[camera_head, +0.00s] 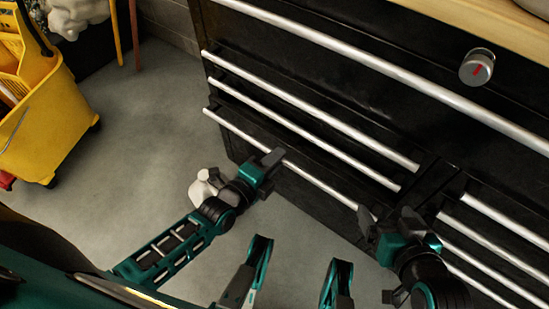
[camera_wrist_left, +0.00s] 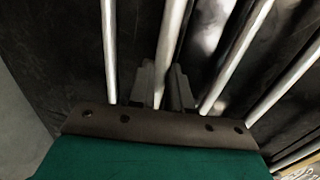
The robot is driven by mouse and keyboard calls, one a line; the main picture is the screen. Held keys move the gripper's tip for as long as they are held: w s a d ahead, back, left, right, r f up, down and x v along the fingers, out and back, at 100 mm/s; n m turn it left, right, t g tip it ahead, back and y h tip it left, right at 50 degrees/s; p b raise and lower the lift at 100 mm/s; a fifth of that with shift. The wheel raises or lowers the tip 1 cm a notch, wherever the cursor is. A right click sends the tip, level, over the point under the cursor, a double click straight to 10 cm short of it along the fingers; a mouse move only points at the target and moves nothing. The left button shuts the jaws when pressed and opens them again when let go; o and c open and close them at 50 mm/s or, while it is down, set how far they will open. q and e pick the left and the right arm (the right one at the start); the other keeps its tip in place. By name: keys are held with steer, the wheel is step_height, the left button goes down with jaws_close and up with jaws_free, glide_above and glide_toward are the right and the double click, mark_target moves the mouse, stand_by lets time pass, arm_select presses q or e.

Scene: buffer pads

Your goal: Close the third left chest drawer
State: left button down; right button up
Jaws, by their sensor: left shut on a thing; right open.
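The black chest (camera_head: 345,95) has long silver bar handles. The third left drawer's handle (camera_head: 325,186) is the lowest bar visible in its left column. The drawer seems to stand out slightly, but the steep angle hides how far. My left gripper (camera_head: 272,160) is shut on this handle near its middle. In the left wrist view the handle (camera_wrist_left: 172,45) runs between the two fingers (camera_wrist_left: 164,88). My right gripper (camera_head: 385,218) is open and empty in front of the chest, near the right end of the same handle; whether it touches the chest is unclear.
Handles of the right column (camera_head: 505,220) lie beside my right gripper. A round silver lock (camera_head: 477,67) sits on the wide top drawer. A yellow mop bucket (camera_head: 50,120) stands on the floor at left.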

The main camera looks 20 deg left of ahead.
arm_select(q)
steer(key=x, duration=0.2)
steer(key=r+x, duration=0.1)
steer(key=x, duration=0.1)
steer(key=shift+w, duration=0.3)
arm_select(e)
steer(key=shift+w+a+r, duration=0.15)
steer(key=shift+w+r, duration=0.05)
steer(key=shift+r, duration=0.2)
arm_select(q)
steer(key=c, duration=1.1)
jaws_free()
steer(key=shift+w+d, duration=0.1)
steer(key=shift+d, duration=0.05)
steer(key=shift+f, duration=0.1)
arm_select(e)
steer(key=shift+f, duration=0.25)
arm_select(q)
steer(key=p, duration=0.4)
glide_toward(286, 147)
steer(key=v, duration=0.3)
arm_select(e)
steer(key=shift+s+d+r, duration=0.35)
steer(key=shift+d+r, duration=0.4)
steer(key=shift+r, duration=0.1)
